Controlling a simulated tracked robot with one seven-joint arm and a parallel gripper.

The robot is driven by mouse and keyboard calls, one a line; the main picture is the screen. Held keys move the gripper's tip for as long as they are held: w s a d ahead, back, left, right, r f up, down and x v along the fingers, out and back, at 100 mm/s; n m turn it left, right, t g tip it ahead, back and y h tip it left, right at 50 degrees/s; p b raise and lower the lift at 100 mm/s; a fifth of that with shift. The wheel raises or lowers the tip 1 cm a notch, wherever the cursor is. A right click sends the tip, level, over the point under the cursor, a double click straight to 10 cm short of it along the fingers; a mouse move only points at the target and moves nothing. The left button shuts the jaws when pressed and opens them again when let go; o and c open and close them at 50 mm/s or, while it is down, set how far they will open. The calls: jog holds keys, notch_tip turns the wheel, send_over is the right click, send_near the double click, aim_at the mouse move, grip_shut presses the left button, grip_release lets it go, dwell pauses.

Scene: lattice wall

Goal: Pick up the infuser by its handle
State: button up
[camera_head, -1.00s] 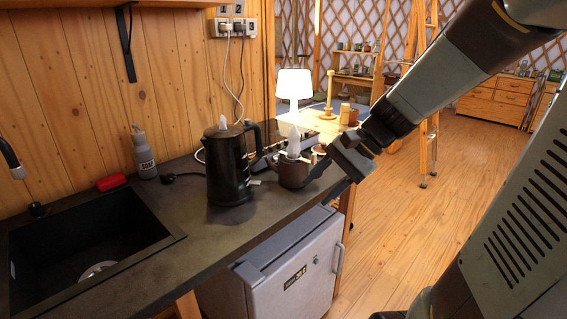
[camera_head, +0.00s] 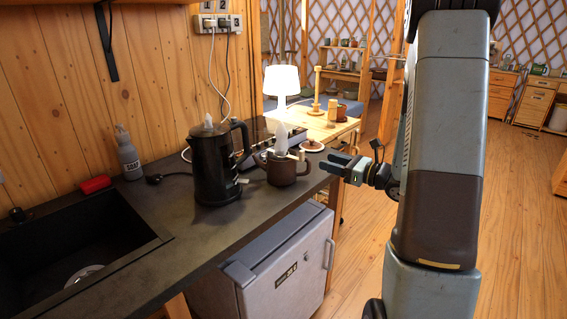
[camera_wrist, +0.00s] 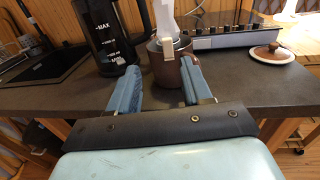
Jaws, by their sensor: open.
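A brown pot (camera_head: 287,171) stands on the dark counter, right of the black kettle. A pale piece (camera_head: 294,155) shows at its rim, probably part of the infuser; its body is hidden inside the pot. A white plume (camera_head: 282,136) rises above the pot. In the wrist view the pot (camera_wrist: 165,65) is ahead, between and beyond my fingers, with a light upright piece (camera_wrist: 167,27) over it. My gripper (camera_head: 331,167) is open and empty, right of the pot, pointing left at it. It also shows in the wrist view (camera_wrist: 158,70), apart from the pot.
The black kettle (camera_head: 217,165) stands close left of the pot. A small fridge (camera_head: 280,270) is under the counter. The floor to the right is clear.

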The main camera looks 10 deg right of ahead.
aim_at(304, 155)
jog(key=x, duration=0.8)
jog(key=shift+w+d+f, duration=0.2)
jog(key=shift+w+d, duration=0.05)
jog(key=shift+w, duration=0.15)
jog(key=shift+f+x, duration=0.1)
jog(key=shift+x, duration=1.25)
jog(key=shift+f+x, duration=0.15)
jog(key=shift+x, duration=1.15)
jog(key=shift+d, duration=0.1)
grip_shut()
